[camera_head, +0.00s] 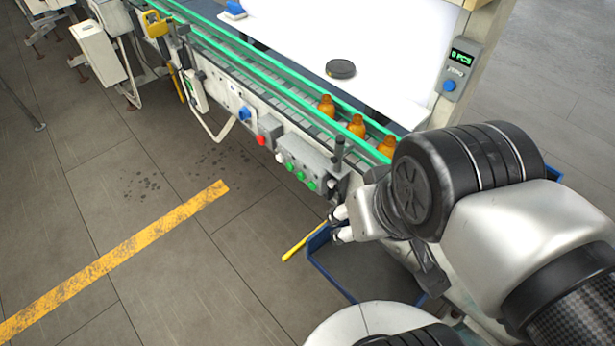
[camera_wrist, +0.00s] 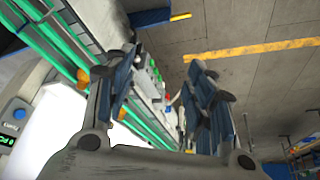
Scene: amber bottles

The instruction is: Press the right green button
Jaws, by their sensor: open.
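A grey control box (camera_head: 318,169) on the conveyor's side carries several green buttons in a row. The right green button (camera_head: 312,186) is the one nearest my gripper (camera_head: 336,224). My gripper is open and empty, to the lower right of the button and apart from it in the head view. In the wrist view my gripper's two dark-padded fingers (camera_wrist: 160,92) are spread, with the conveyor's side between them. The small buttons are hard to tell apart there, and the left finger covers part of the box.
Amber bottles (camera_head: 357,126) stand on the green-railed conveyor (camera_head: 283,93). A red button (camera_head: 262,140) and a blue one (camera_head: 244,114) sit further left. A black post (camera_head: 339,146) rises beside the box. A blue tray (camera_head: 322,270) is below my gripper. Floor in front is clear.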

